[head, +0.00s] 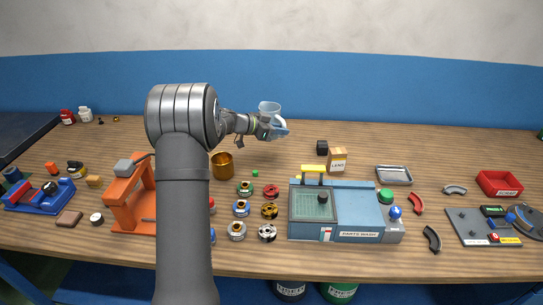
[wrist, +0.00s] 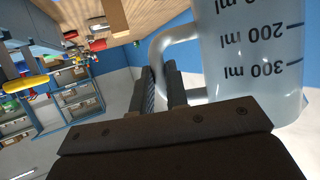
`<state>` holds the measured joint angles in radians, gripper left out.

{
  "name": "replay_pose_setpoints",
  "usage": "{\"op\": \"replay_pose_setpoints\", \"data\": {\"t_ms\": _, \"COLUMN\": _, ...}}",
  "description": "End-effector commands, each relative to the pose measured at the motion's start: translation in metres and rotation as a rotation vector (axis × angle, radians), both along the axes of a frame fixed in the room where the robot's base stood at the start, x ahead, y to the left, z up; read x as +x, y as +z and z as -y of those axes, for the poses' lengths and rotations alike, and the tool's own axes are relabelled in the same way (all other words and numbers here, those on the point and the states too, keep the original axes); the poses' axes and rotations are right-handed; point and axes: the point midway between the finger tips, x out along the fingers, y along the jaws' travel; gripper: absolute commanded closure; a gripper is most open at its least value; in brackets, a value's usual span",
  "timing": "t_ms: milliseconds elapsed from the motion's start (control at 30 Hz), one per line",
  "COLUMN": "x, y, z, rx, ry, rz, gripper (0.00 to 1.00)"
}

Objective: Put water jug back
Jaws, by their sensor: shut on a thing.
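The water jug (head: 269,109) is a clear, pale-blue jug with a handle. In the head view it is at the back of the wooden table, in front of the blue wall band. My gripper (head: 277,130) is beside it, at its handle. In the wrist view the jug (wrist: 255,55) shows measuring marks such as 200 ml and 300 ml and appears upside down in the picture. My gripper (wrist: 170,90) is shut on the jug's handle (wrist: 176,36). I cannot tell whether the jug's base touches the table.
A brass cup (head: 222,166) stands in front of the gripper. Several small spools (head: 240,208) lie in the middle. A blue parts washer (head: 357,214), a LENS box (head: 337,159), a metal tray (head: 394,175) and a red bin (head: 500,183) are to the right. The back right of the table is clear.

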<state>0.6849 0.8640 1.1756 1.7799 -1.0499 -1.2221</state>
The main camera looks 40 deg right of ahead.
Motion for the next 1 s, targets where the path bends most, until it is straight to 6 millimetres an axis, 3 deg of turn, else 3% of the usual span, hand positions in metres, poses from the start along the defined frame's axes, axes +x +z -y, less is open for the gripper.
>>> {"op": "replay_pose_setpoints", "data": {"t_ms": 33, "x": -0.022, "y": 0.002, "z": 0.012, "rx": 0.000, "ry": 0.012, "rz": 0.000, "gripper": 1.00}}
{"op": "replay_pose_setpoints", "data": {"t_ms": 200, "x": -0.071, "y": 0.002, "z": 0.035, "rx": 0.002, "ry": 0.068, "rz": 0.000, "gripper": 1.00}}
{"op": "replay_pose_setpoints", "data": {"t_ms": 333, "x": -0.094, "y": 0.001, "z": 0.042, "rx": 0.001, "ry": 0.095, "rz": 0.000, "gripper": 1.00}}
{"op": "replay_pose_setpoints", "data": {"t_ms": 433, "x": -0.100, "y": -0.001, "z": 0.044, "rx": 0.001, "ry": 0.108, "rz": 0.000, "gripper": 1.00}}
{"op": "replay_pose_setpoints", "data": {"t_ms": 567, "x": -0.087, "y": -0.011, "z": 0.043, "rx": 0.002, "ry": 0.114, "rz": 0.000, "gripper": 1.00}}
{"op": "replay_pose_setpoints", "data": {"t_ms": 1000, "x": 0.001, "y": -0.063, "z": 0.033, "rx": 0.001, "ry": 0.113, "rz": 0.001, "gripper": 1.00}}
